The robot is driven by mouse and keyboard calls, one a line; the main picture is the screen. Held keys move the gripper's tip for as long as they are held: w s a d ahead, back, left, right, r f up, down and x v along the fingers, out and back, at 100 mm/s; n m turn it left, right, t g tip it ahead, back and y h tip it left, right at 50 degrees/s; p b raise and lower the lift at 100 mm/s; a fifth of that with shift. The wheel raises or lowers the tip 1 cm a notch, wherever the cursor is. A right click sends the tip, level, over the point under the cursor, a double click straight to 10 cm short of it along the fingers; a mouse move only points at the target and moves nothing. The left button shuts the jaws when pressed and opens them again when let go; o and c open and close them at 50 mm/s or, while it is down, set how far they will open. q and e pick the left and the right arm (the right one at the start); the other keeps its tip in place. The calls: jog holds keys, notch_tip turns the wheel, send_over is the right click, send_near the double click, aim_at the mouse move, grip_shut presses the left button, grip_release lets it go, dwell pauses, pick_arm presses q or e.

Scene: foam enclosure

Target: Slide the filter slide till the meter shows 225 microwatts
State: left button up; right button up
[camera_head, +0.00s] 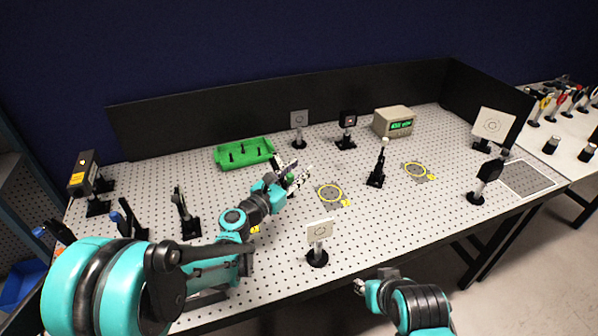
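The meter (393,122) is a beige box at the back right with a lit green display; its digits are too small to read surely. My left arm reaches across the board from the left, and its gripper (299,180) is near the middle, in front of the green tray. A small dark and pale part (281,166) stands right by the gripper; it may be the filter slide, but the gripper partly hides it. I cannot tell whether the fingers touch it. My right gripper (361,287) is low, by the board's front edge, away from the optics.
The perforated board (240,285) carries several black posts. A green tray (244,153) lies at the back. A white square target (319,231) stands at the front middle. Yellow rings (330,193) mark clear spots. Black foam walls (300,95) close the back and right.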

pick_arm(q)
jog(key=shift+w+d, duration=0.1)
jog(key=shift+w, duration=0.05)
grip_shut()
jog(key=s, duration=0.1)
jog(key=s+d, duration=0.1)
jog(key=s, duration=0.1)
jog(key=shift+s, duration=0.25)
grip_release()
